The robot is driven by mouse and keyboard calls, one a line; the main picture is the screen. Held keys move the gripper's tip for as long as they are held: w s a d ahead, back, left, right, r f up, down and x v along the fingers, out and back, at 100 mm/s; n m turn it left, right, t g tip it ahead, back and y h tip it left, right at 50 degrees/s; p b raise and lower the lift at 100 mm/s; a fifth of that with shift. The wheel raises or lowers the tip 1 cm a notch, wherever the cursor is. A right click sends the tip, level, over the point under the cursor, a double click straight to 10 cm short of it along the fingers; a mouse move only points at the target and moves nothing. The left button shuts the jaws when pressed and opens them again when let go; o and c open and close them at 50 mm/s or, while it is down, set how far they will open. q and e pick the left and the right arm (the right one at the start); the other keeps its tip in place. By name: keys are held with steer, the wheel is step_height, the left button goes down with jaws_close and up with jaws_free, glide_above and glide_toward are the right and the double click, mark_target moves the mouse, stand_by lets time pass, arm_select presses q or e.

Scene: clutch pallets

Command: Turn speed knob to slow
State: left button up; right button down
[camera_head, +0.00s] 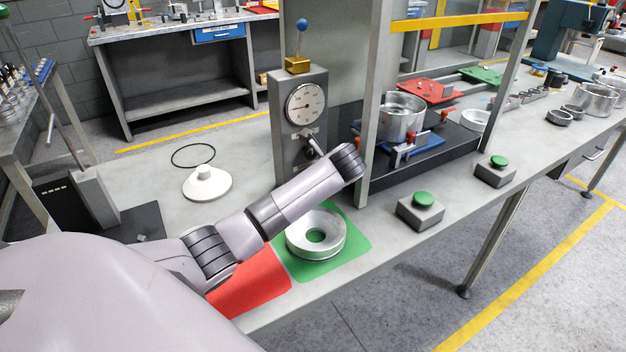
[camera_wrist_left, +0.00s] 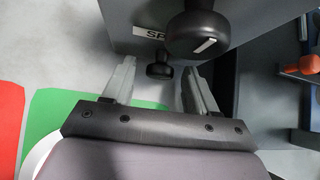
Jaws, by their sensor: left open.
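The black round speed knob (camera_wrist_left: 197,36) with a white pointer line is in the left wrist view, on a grey panel beside a partly hidden label (camera_wrist_left: 151,33) reading "SP". A smaller dark knob (camera_wrist_left: 160,70) shows below it, between the finger tips in the picture. My left gripper (camera_wrist_left: 158,80) is open, its fingers apart, with the speed knob beyond the right finger; contact cannot be told. In the head view my left arm reaches to the front of a grey column (camera_head: 286,155) with a dial gauge (camera_head: 306,104); the knobs are hard to make out there. My right gripper is not in view.
A metal ring (camera_head: 316,234) lies on a green mat (camera_head: 358,240) below my arm, beside a red mat (camera_head: 250,285). A press frame post (camera_head: 376,100) stands right of the column. Green-topped buttons (camera_head: 421,207) sit along the bench's front. A white cone (camera_head: 207,184) stands left.

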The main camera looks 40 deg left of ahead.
arm_select(q)
steer(key=shift+w+a+f, duration=0.1)
steer(key=shift+a+f, duration=0.05)
steer(key=shift+f, duration=0.05)
steer(key=c, duration=1)
steer(key=t, duration=0.1)
steer(key=n+t+h, duration=0.1)
steer(key=t, duration=0.1)
steer(key=shift+s+a+f+n, duration=0.15)
steer(key=shift+s+n, duration=0.15)
steer(key=shift+s, duration=0.05)
steer(key=shift+c, duration=0.2)
steer(key=shift+n+t, duration=0.4)
steer(key=shift+t, duration=0.3)
steer(key=o, duration=1)
steer(key=shift+o, duration=0.2)
steer(key=shift+v, duration=3.6)
